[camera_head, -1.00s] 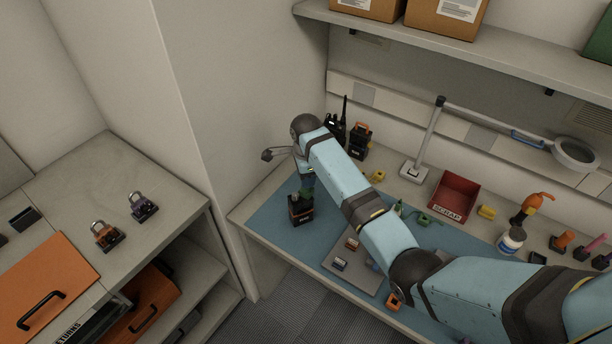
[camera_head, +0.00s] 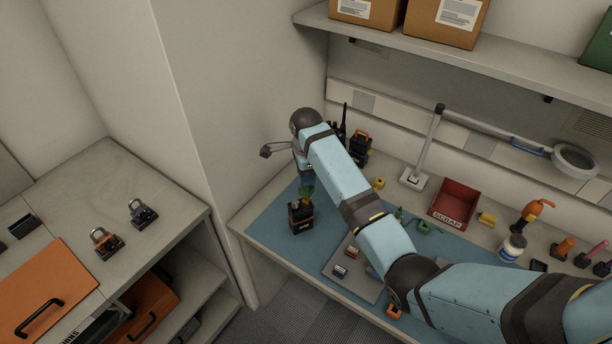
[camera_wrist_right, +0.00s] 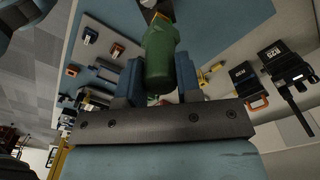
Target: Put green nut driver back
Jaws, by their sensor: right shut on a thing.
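My right gripper (camera_head: 306,181) is shut on the green nut driver (camera_wrist_right: 160,55), and its blue fingers (camera_wrist_right: 134,82) stand either side of the handle in the wrist view. In the head view, a bit of the green handle (camera_head: 306,191) shows under the gripper. It is right above a black radio-like unit (camera_head: 301,218) with orange trim, standing on the blue mat (camera_head: 275,222). The driver's tip is hidden, and I cannot tell whether it touches the unit. My left gripper is out of view.
A grey tray (camera_head: 335,272) with small parts lies on the mat. A red scrap bin (camera_head: 455,202), a white bottle (camera_head: 512,247) and a magnifier lamp (camera_head: 415,178) stand to the right. Black radios (camera_head: 358,150) stand at the back.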

